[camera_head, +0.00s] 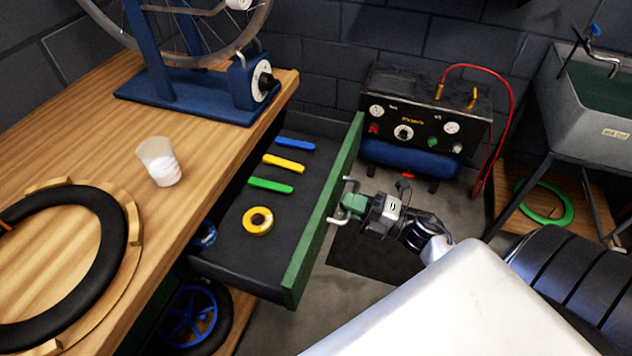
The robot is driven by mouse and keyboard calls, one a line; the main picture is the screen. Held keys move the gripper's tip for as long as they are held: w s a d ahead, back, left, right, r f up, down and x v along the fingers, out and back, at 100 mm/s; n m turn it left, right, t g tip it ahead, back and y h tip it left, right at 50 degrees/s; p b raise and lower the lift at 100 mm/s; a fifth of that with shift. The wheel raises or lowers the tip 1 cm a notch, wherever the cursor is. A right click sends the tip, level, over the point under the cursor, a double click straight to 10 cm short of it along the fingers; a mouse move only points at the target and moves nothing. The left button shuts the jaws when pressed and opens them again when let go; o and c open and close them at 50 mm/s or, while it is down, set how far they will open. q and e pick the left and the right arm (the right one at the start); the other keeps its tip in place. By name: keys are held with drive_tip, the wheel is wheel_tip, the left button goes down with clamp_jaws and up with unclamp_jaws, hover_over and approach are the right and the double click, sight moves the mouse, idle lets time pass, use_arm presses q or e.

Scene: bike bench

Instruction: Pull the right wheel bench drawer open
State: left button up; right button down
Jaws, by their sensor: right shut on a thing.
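The wheel bench drawer (226,236) with a green front (320,222) stands pulled out from under the wooden bench. Inside it lie a blue, a yellow and a green strip and a yellow tape roll (257,221). My right gripper (350,207) is shut on the drawer's metal handle at the outer side of the green front. The fingers hide part of the handle. My left gripper is not in view.
The wooden bench top (100,95) carries a white cup (160,161), a black tyre (112,225) and a blue wheel stand (185,98). A compressor (420,120) stands behind the drawer. A sink (590,95) is at the right. Dark mat floor lies beside the drawer front.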

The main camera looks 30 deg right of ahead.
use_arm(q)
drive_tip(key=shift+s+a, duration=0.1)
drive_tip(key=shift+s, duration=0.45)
use_arm(e)
drive_tip(key=r+v, duration=0.1)
drive_tip(key=v, duration=0.7)
drive_tip(key=shift+s+d+r, duration=0.2)
drive_tip(key=shift+r, duration=0.05)
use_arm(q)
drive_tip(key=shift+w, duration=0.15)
use_arm(e)
drive_tip(key=c, duration=1.2)
unclamp_jaws()
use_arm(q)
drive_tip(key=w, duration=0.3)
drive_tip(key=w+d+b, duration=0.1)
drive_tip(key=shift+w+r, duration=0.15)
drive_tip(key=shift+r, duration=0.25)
use_arm(e)
drive_tip(key=v, duration=1.1)
drive_tip(key=shift+r, duration=0.1)
drive_tip(key=shift+w, duration=0.1)
